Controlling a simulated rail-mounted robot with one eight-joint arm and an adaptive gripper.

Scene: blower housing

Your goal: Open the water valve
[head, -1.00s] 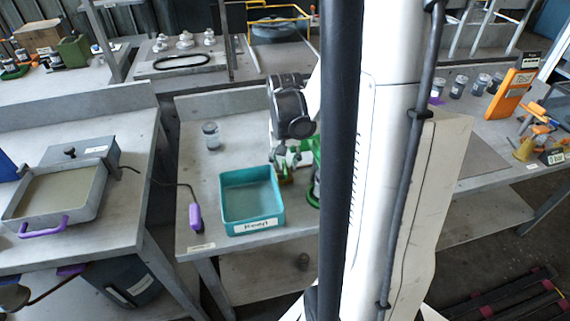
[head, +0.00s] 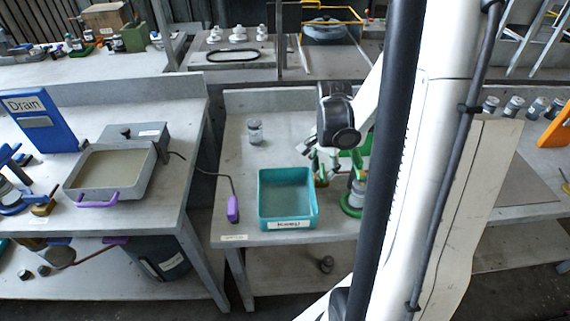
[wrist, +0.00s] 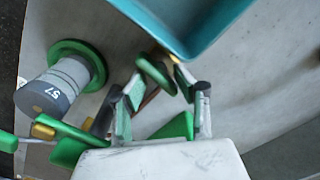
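A small valve with a green oval handle (wrist: 156,76) and a brass-coloured body (wrist: 161,55) sits beside the teal tray in the wrist view. In the head view its brass part (head: 321,181) shows just right of the tray, partly hidden by my gripper. My gripper (wrist: 160,88) has its two green-padded fingers apart, one on each side of the green handle. The right finger is very close to the handle; I cannot tell whether it touches. In the head view my gripper (head: 325,162) hangs low over the bench, by the tray's back right corner.
The teal tray (head: 262,205) stands on the middle bench. A grey jar marked 57 (wrist: 52,88) in a green ring stand (wrist: 98,62) is close to my gripper. A small jar (head: 255,132) stands at the back. A blue Drain sign (head: 40,120) is on the left bench.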

